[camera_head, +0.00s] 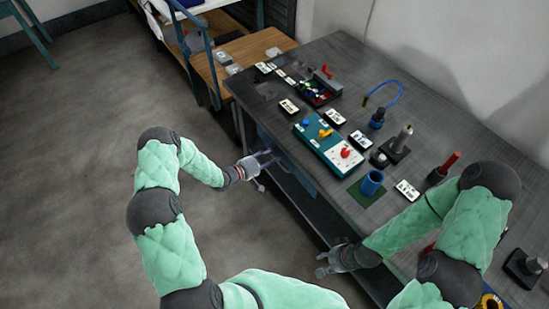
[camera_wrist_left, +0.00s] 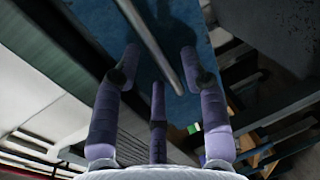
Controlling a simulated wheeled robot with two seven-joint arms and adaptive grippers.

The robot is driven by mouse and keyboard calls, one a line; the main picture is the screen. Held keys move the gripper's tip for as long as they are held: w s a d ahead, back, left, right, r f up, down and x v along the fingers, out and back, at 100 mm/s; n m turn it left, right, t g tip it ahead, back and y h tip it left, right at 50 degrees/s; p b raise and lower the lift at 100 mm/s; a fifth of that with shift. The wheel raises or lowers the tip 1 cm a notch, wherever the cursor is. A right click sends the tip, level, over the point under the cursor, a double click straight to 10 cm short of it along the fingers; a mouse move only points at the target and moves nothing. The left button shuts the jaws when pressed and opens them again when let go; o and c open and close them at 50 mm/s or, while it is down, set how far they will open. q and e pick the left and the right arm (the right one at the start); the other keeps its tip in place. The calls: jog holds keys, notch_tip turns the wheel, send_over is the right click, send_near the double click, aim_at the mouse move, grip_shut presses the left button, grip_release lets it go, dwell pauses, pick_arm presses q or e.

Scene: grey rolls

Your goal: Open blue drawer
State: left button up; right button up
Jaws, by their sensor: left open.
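The blue drawer (camera_head: 301,178) is under the near edge of the workbench, partly hidden by my left gripper. In the left wrist view its blue front (camera_wrist_left: 205,50) has a long grey bar handle (camera_wrist_left: 155,42). My left gripper (camera_head: 268,166) is open in front of the drawer. In the wrist view its fingers (camera_wrist_left: 160,62) are spread, with the bar running between them; I cannot tell whether they touch it. My right gripper (camera_head: 321,264) hangs near the bench's front edge, away from the drawer, and its opening is too small to judge.
The dark workbench (camera_head: 345,75) carries a teal panel (camera_head: 322,148), a blue cup (camera_head: 372,182), a looped blue cable (camera_head: 397,92) and several labels. A wooden table (camera_head: 240,50) stands beyond it. The floor (camera_head: 85,130) at left is clear.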

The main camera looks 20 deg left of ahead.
pick_arm(q)
jog(key=shift+x, duration=1.2)
pick_arm(e)
jog(key=shift+f, duration=0.3)
pick_arm(q)
grip_shut()
